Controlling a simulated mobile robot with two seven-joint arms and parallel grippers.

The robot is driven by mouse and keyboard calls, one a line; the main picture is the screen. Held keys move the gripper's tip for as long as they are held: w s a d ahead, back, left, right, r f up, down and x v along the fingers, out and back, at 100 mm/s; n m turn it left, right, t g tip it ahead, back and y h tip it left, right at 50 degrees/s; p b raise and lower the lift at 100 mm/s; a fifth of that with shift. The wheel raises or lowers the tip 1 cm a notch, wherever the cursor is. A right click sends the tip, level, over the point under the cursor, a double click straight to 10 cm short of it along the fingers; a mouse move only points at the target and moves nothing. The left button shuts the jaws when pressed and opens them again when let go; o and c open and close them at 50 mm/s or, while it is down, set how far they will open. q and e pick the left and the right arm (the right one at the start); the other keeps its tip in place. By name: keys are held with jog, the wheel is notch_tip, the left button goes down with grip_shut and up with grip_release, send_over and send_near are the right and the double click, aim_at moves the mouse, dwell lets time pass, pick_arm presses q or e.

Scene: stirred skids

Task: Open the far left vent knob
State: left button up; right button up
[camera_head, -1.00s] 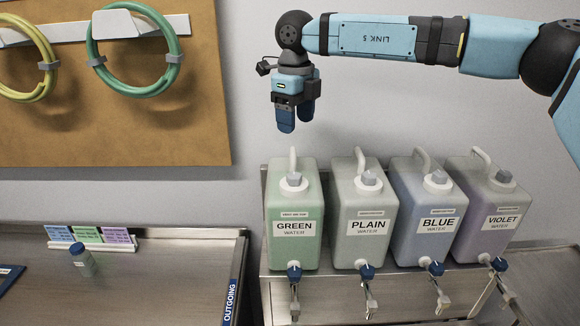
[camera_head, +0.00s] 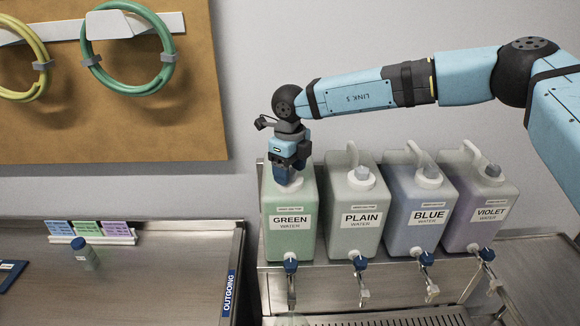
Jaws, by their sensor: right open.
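Several jugs stand in a row on a steel stand. The far left one is the green water jug (camera_head: 290,240), with a white neck collar (camera_head: 290,186) on top. My right gripper (camera_head: 287,179) points down over this collar, its dark blue fingers open around the spot of the vent knob. The fingers hide that knob, so I cannot tell whether they touch it. The grey vent knobs of the plain jug (camera_head: 361,172), blue jug (camera_head: 431,170) and violet jug (camera_head: 493,170) are in plain view. My left gripper is not in view.
Blue-handled taps, such as the far left tap (camera_head: 290,264), stick out at the jugs' lower fronts. A steel tray marked OUTGOING (camera_head: 160,290) lies left, with a small blue-capped bottle (camera_head: 84,253). The jug handles (camera_head: 415,152) rise to the right of my gripper.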

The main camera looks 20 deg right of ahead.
jog(key=shift+c, duration=0.3)
jog(key=c, duration=0.8)
jog(key=shift+c, duration=0.3)
